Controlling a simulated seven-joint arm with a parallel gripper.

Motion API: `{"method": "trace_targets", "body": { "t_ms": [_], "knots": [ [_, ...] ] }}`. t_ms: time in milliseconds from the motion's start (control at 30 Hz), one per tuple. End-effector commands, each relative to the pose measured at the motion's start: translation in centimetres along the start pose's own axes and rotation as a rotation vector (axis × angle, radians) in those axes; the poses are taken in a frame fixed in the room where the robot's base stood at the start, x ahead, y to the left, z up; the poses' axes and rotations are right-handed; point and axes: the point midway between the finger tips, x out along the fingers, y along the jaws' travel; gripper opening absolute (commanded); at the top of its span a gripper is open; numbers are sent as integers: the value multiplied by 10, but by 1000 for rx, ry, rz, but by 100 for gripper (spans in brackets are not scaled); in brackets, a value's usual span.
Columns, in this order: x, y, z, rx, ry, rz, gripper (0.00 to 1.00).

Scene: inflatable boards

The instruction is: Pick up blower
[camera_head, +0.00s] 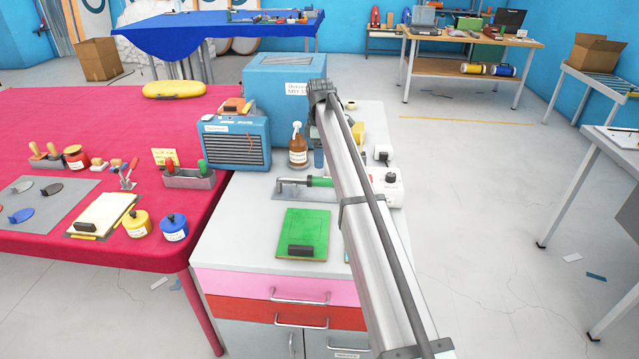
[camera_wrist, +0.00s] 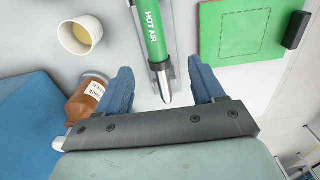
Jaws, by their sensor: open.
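The blower (camera_head: 319,181) lies on the grey top of the cabinet, with a green handle and a metal nozzle. In the wrist view its green body (camera_wrist: 152,32) reads "HOT AIR", and its metal end points toward my gripper (camera_wrist: 160,66). My gripper is open, with one blue finger on each side of the blower's metal end. I see no contact between the fingers and the blower; the height gap is hard to judge. In the head view my arm covers part of the cabinet top, and the gripper cannot be made out clearly.
A brown spray bottle (camera_head: 298,150) stands behind the blower, close to the left finger in the wrist view (camera_wrist: 86,98). A white cup (camera_wrist: 72,42) is at upper left there. A green board (camera_head: 303,228) with a black block lies in front. A blue heater (camera_head: 234,142) stands left.

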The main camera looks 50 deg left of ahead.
Motion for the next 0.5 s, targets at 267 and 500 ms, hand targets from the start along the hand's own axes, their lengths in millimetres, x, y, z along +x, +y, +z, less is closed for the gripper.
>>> {"method": "trace_targets", "body": {
  "t_ms": [267,500],
  "knots": [
    [41,0,0,1,0,1,68],
    [53,2,-1,1,0,0,68]
  ]
}}
